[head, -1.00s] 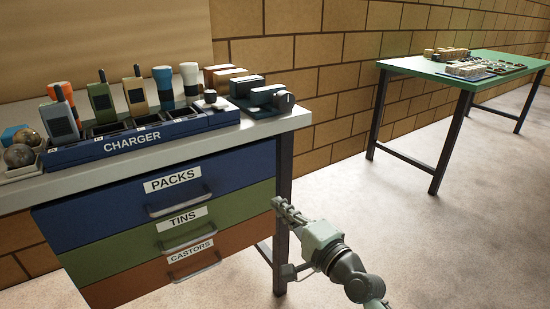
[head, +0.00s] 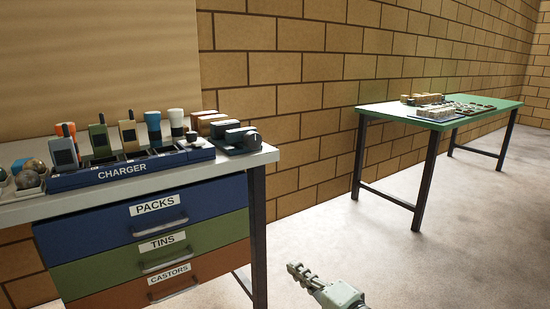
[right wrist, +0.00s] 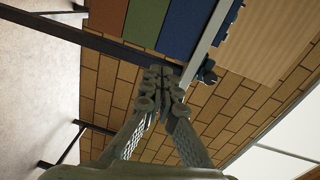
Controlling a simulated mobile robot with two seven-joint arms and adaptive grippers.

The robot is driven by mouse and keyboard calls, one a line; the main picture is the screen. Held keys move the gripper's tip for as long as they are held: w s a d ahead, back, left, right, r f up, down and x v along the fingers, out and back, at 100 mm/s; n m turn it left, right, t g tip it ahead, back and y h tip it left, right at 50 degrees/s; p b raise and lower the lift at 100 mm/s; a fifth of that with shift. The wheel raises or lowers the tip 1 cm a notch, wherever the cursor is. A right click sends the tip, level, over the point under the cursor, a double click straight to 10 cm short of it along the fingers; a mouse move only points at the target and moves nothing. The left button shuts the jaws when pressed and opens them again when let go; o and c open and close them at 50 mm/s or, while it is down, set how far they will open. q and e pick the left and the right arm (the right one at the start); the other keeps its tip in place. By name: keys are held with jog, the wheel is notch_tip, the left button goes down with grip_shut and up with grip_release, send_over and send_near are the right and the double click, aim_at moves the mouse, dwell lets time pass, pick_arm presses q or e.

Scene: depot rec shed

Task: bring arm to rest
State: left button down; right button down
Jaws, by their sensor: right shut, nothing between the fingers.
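My right gripper (head: 301,273) is low in the head view, to the right of the drawer bench and in front of bare floor. It is shut and empty. In the right wrist view its fingers (right wrist: 160,76) meet at the tips, with the bench and the brick wall beyond them. I see no contact with the bench. My left gripper is in neither view.
The drawer bench (head: 265,155) has shut drawers labelled PACKS (head: 155,208), TINS (head: 163,242) and CASTORS (head: 170,273). A blue charger (head: 120,172) with handsets stands on top. A green table (head: 390,109) with small items stands at right by the brick wall. Floor between is clear.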

jog(key=d+f+n+g+h, duration=0.2)
jog(key=d+f+n, duration=0.15)
jog(key=d, duration=0.95)
jog(key=s+d+f+n+g+h, duration=0.25)
jog(key=s+d+f, duration=0.25)
jog(key=f, duration=0.4)
jog(key=s+d+f+n+g+h, duration=0.1)
jog(key=s+d+f+n+h, duration=0.25)
jog(key=s+d+f, duration=0.35)
jog(key=s+d+f+n+g+h, duration=0.2)
jog(key=s+d+f+h, duration=0.15)
jog(key=s+d, duration=0.35)
jog(key=s+d+f+n+g+h, duration=0.3)
jog(key=s+d+f, duration=0.2)
jog(key=s+d, duration=0.15)
jog(key=s+a+f+m+y, duration=0.1)
jog(key=a+f, duration=0.1)
jog(key=a, duration=0.6)
jog(key=s+a+f+m+y, duration=0.1)
jog(key=a+f+m+y, duration=0.1)
jog(key=a, duration=0.6)
jog(key=shift+s+a+f, duration=0.3)
jog(key=shift+f, duration=0.1)
jog(key=shift+g+y, duration=0.25)
